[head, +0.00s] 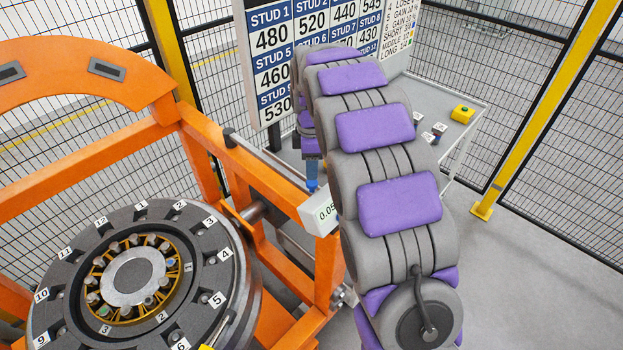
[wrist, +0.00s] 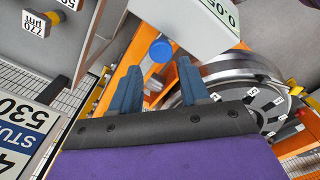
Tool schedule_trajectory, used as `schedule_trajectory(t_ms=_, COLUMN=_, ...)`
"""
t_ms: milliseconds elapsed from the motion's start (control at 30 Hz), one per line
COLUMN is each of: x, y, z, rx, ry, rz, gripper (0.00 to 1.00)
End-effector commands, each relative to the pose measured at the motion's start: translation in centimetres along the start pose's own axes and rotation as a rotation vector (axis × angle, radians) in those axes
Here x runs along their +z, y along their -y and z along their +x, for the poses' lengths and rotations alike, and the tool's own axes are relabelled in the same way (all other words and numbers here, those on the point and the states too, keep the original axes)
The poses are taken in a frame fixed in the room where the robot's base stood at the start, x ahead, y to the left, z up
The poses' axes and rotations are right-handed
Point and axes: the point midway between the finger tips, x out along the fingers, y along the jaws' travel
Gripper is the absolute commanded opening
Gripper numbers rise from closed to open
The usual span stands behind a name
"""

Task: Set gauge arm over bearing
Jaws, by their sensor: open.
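The bearing (head: 133,278) sits face up at the lower left in the head view, in a dark ring with numbered tags around it. A white gauge box (head: 322,213) reading 0.05 is at the orange frame, right of the bearing; it also shows at the top of the wrist view (wrist: 195,25). A grey bar (head: 268,170) runs along the frame behind the box; I cannot tell whether it is the gauge arm. My gripper (head: 312,180) is open just above the box. In the wrist view a round blue knob (wrist: 160,50) appears beyond and between my fingertips (wrist: 158,72), apparently not gripped.
The orange frame (head: 195,150) stands between the bearing and my arm. A stud number board (head: 272,70) is behind. A side table with a yellow box (head: 462,114) and small blocks is at the right. Mesh fencing encloses the area; the right floor is clear.

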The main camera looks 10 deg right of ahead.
Motion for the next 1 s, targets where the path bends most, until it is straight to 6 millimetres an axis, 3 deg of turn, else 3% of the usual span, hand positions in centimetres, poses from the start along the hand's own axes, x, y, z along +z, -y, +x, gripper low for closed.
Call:
schedule_trajectory(t_ms=100, x=0.0, y=0.1, z=2.4, rx=-0.006, ry=0.0, rz=0.001, gripper=0.46)
schedule_trajectory(t_ms=300, x=0.0, y=0.1, z=4.7, rx=-0.005, ry=-0.001, rz=0.001, gripper=0.46)
schedule_trajectory(t_ms=700, x=0.0, y=0.0, z=5.4, rx=0.0, ry=-0.001, rz=0.0, gripper=0.46)
schedule_trajectory(t_ms=1000, x=0.0, y=0.0, z=5.4, rx=0.0, ry=-0.001, rz=0.0, gripper=0.19)
